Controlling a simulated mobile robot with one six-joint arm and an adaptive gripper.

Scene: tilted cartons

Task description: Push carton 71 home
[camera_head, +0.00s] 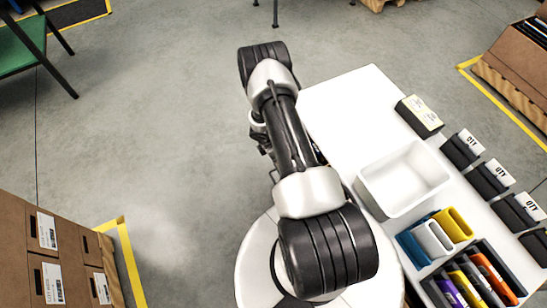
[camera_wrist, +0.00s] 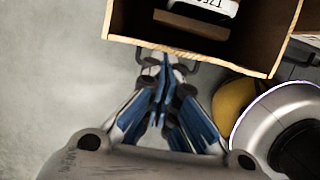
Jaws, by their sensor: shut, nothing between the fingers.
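In the wrist view, my gripper (camera_wrist: 164,62) is shut and empty, its blue-sided fingers pointing at the lower edge of a brown open box or bay (camera_wrist: 283,22). The fingertips overlap that edge in the picture; I cannot tell whether they touch it. Inside the dark opening is a brown piece with a pale edge (camera_wrist: 190,25) and a white label (camera_wrist: 212,6), cut off by the frame and not clearly readable. I cannot tell which carton is 71. In the head view, my arm hides the gripper. Brown cartons with white labels (camera_head: 48,230) stand at the lower left.
A white table (camera_head: 345,100) stands right of my arm. It holds a white bin (camera_head: 403,178), a black box with a yellow label (camera_head: 419,116), black QTY bins (camera_head: 489,180) and coloured holders (camera_head: 452,224). Open grey floor (camera_head: 150,130) lies left of my arm.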

